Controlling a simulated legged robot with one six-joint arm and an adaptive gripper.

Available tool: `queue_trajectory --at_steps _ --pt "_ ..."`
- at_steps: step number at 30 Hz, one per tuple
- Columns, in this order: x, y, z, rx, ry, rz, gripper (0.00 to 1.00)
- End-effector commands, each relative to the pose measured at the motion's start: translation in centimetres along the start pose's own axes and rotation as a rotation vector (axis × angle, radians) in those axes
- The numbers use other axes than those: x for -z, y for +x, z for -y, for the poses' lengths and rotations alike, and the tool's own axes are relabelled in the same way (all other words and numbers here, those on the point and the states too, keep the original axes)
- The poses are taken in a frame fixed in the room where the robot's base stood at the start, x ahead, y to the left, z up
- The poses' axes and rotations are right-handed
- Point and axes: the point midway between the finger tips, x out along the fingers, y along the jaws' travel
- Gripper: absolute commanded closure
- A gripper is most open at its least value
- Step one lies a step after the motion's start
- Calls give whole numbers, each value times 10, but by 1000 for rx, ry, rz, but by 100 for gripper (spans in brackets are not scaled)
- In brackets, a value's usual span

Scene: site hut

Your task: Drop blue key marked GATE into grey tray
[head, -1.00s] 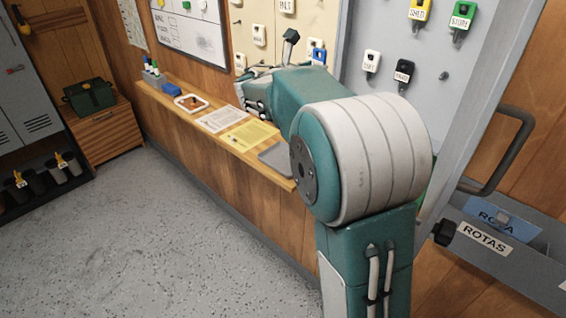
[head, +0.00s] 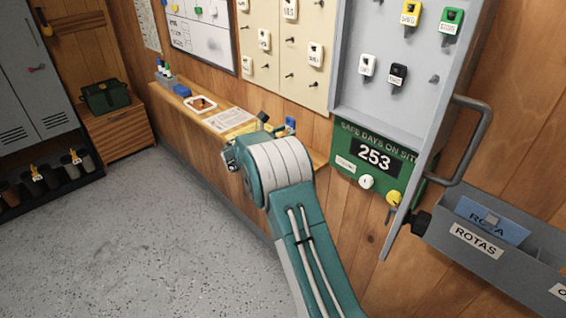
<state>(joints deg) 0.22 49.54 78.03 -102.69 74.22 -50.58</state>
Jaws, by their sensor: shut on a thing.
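My gripper (head: 281,129) is over the right part of the wooden ledge, mostly hidden behind my own arm. A small blue key tag (head: 290,123) shows just past the arm, at the gripper, and is held in it. Its lettering cannot be read. The grey tray is not visible now; my arm covers that part of the ledge, where the earlier view shows it lying flat near the right end.
The ledge (head: 318,157) holds papers (head: 228,120), a white-rimmed tray (head: 214,105) and a pen holder. An open grey key cabinet (head: 380,112) with a protruding door handle and a ROTAS wall rack (head: 520,262) are at right. The floor at left is clear.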

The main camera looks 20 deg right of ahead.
Motion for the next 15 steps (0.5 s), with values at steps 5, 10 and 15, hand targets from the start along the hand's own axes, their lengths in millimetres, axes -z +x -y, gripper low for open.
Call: queue_trajectory --at_steps 5,10,15 --pt "19 0 0 0 -4 -2 84" --pt "40 0 0 0 -3 -2 84" --pt "53 0 0 -1 -2 -1 84"
